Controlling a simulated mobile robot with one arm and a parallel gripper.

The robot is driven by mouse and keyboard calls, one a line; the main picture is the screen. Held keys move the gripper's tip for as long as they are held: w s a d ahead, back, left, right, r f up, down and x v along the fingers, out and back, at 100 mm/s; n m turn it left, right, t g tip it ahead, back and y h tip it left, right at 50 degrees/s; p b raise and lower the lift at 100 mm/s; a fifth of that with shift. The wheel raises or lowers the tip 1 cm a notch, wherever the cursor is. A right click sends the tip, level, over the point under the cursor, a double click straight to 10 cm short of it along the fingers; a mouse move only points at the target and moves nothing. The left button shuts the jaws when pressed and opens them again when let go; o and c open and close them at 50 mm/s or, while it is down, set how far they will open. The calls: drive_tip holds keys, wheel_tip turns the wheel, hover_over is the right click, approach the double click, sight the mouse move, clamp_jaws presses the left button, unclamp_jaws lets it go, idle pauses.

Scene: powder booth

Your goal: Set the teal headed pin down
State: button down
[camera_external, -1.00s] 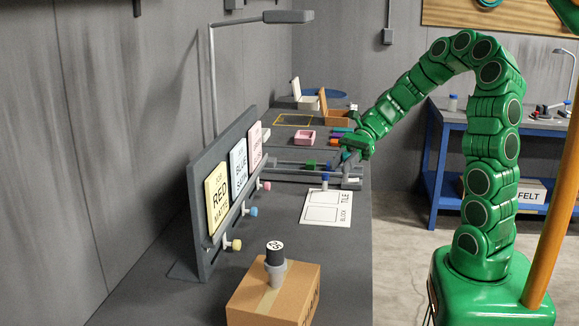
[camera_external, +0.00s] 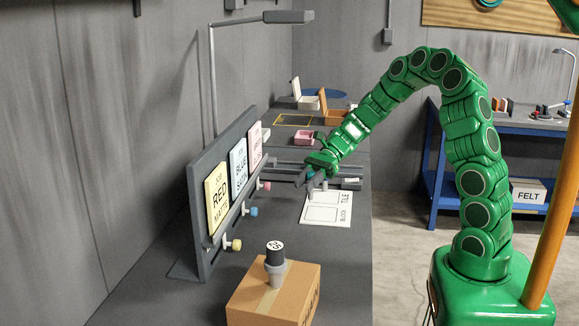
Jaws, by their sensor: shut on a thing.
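My green arm reaches over the bench, and its gripper (camera_external: 309,182) is low above the bench, at the far left edge of the white card (camera_external: 326,213) marked TILE and BLOCK. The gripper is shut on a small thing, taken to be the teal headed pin. The fingers and hand hide most of it, and its teal head cannot be made out. I cannot tell whether it touches the bench.
A cardboard box (camera_external: 273,296) with a black-capped marker is in front.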

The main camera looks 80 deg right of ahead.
drive_tip(key=shift+w+d+f, duration=0.1)
drive_tip(key=shift+w+f, duration=0.35)
drive_tip(key=shift+f, duration=1.7)
drive_tip(key=shift+f, duration=0.1)
drive_tip(key=c, duration=0.8)
unclamp_jaws()
